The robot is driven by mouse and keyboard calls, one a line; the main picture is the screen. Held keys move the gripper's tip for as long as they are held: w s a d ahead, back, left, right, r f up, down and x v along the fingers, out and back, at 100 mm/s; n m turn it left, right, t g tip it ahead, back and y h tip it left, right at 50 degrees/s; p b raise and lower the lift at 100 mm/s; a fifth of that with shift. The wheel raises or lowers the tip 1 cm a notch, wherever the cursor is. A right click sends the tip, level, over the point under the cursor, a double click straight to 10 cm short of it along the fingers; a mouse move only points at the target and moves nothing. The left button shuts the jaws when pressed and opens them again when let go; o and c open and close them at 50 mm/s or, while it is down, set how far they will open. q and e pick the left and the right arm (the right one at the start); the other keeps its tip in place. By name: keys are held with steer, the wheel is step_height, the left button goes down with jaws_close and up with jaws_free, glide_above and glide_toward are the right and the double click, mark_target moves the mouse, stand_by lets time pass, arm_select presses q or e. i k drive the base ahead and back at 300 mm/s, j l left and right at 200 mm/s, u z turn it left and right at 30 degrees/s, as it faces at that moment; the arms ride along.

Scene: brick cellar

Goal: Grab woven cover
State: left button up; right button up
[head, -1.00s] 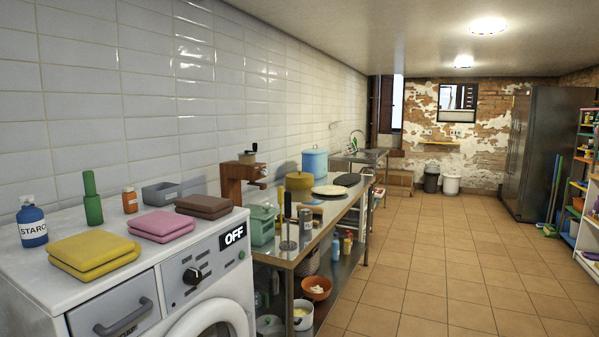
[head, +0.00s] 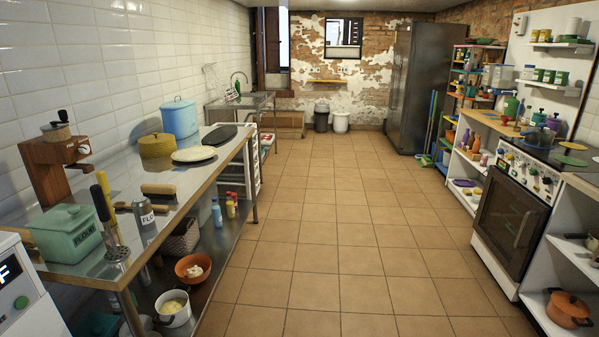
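No thing here is plainly a woven cover. A round yellow lidded container (head: 156,145) with what looks like a woven surface stands on the steel table (head: 203,184), near the wall. A pale round flat piece (head: 194,154) lies beside it; its weave cannot be told. A brown woven basket (head: 181,237) sits on the table's lower shelf, partly hidden behind a bowl and the table's edge. Neither of my grippers is in view.
A green tin (head: 65,234), a coffee grinder (head: 57,162), a blue pot (head: 179,118) and a black flat piece (head: 220,135) crowd the table. A stove (head: 511,220) and shelves line the right side. The tiled floor (head: 315,230) between is clear.

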mark_target(155, 145)
steer(key=i+z, duration=0.2)
steer(key=i, duration=2)
steer(key=i+l+u, duration=0.1)
steer(key=i+u, duration=0.2)
steer(key=i, duration=0.25)
steer(key=i+l+u, duration=0.25)
steer(key=i, duration=0.3)
steer(key=i+l+u, duration=0.3)
steer(key=i, duration=0.2)
